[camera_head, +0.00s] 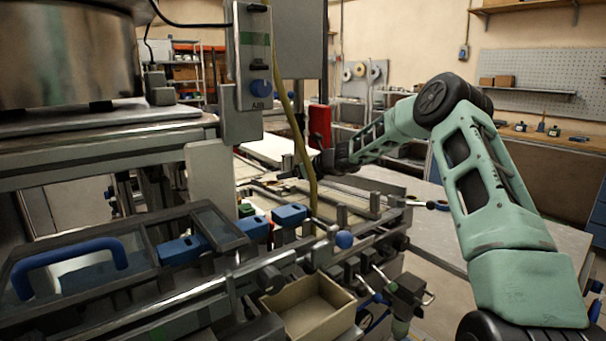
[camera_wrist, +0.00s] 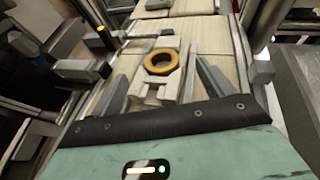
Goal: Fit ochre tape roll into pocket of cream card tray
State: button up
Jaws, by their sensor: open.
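The ochre tape roll (camera_wrist: 161,62) shows in the wrist view as a ring lying flat with an open centre. It rests on a pale, notched piece (camera_wrist: 150,88), which may be part of the cream card tray; I cannot tell whether the roll sits in a pocket. My gripper (camera_wrist: 163,68) is open, one finger on each side of the roll, with gaps between fingers and roll. I cannot tell its height above the roll. In the head view my gripper (camera_head: 325,164) reaches over the machine, and the roll cannot be made out.
Pale panels (camera_wrist: 205,32) lie beyond the roll, bordered by metal rails. A yellow-brown hose (camera_head: 301,140) hangs near my gripper in the head view. An open cream box (camera_head: 342,322) stands at the machine's front. A grey tabletop (camera_head: 440,235) lies right of the machine.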

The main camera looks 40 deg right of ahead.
jog(key=shift+v, duration=2.3)
